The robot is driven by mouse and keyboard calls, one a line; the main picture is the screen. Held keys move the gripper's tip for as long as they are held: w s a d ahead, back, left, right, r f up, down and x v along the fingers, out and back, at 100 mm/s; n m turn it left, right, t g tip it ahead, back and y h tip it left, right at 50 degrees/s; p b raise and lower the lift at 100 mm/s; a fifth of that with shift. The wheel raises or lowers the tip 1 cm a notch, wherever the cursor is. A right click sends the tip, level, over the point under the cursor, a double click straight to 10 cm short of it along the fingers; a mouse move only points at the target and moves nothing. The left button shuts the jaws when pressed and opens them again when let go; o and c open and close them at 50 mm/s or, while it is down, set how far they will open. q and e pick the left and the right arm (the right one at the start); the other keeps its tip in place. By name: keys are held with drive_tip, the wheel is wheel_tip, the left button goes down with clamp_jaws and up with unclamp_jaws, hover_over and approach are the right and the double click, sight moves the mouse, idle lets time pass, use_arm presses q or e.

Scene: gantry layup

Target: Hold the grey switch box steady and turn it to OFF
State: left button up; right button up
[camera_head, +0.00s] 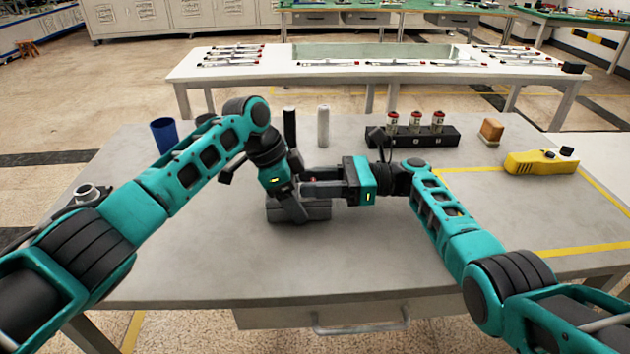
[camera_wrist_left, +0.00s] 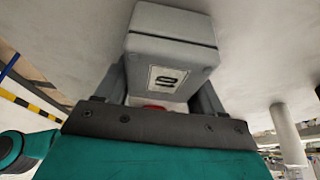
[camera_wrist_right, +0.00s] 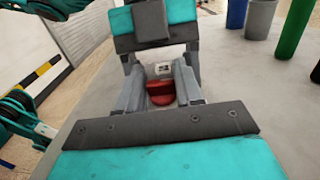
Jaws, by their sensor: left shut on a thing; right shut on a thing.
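The grey switch box (camera_head: 318,213) sits on the table at the middle, partly covered by my grippers. In the left wrist view the box (camera_wrist_left: 170,48) shows a pale label with a dark mark and a bit of red below it. My left gripper (camera_head: 292,208) is shut on the box, with a finger on each side. My right gripper (camera_head: 309,184) comes in from the right, level, just above the box. In the right wrist view its fingers are shut on the red knob (camera_wrist_right: 162,92). I cannot read which position the knob points to.
A blue cup (camera_head: 163,134), a black cylinder (camera_head: 290,126) and a pale cylinder (camera_head: 323,125) stand behind my left arm. A black rack (camera_head: 450,137) with three cans, a brown block (camera_head: 491,131) and a yellow tool (camera_head: 540,162) are at right. The front of the table is clear.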

use_arm(q)
drive_tip(key=shift+d+r, duration=0.1)
drive_tip(key=shift+r, duration=0.05)
use_arm(e)
drive_tip(key=shift+d+f, duration=0.1)
drive_tip(key=shift+f, duration=0.05)
drive_tip(key=o, duration=0.7)
drive_tip(key=d, duration=1.2)
drive_tip(key=shift+w, duration=0.1)
use_arm(q)
drive_tip(key=o, duration=1.3)
